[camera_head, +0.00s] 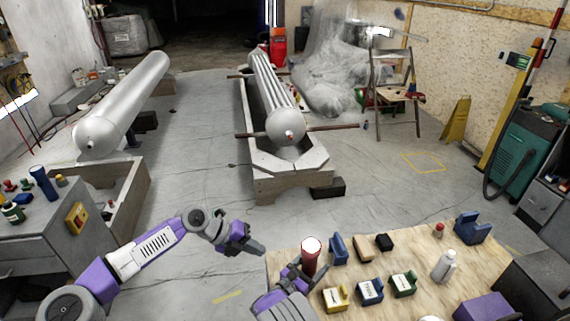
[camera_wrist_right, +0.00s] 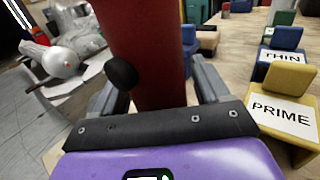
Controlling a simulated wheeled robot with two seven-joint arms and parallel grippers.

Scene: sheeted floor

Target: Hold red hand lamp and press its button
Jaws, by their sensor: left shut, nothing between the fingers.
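The red hand lamp (camera_head: 310,258) is a red cylinder with a pale top, near the left end of the wooden table. In the right wrist view the lamp (camera_wrist_right: 152,45) fills the middle, with a round black knob (camera_wrist_right: 122,74) on its side. My right gripper (camera_head: 300,276) is at the lamp, one finger on each side. I cannot tell whether the fingers press on it; the lamp's lower end is partly hidden. My left gripper (camera_head: 252,246) is shut and empty, to the left of the lamp and apart from it, beyond the table's left edge.
The wooden table (camera_head: 290,240) also holds a yellow PRIME block (camera_head: 335,298), a blue block (camera_head: 369,291), a green block (camera_head: 403,284), a blue holder (camera_head: 338,249) and a white bottle (camera_head: 443,266). Open floor lies left of the table. A grey cabinet (camera_head: 40,240) stands at far left.

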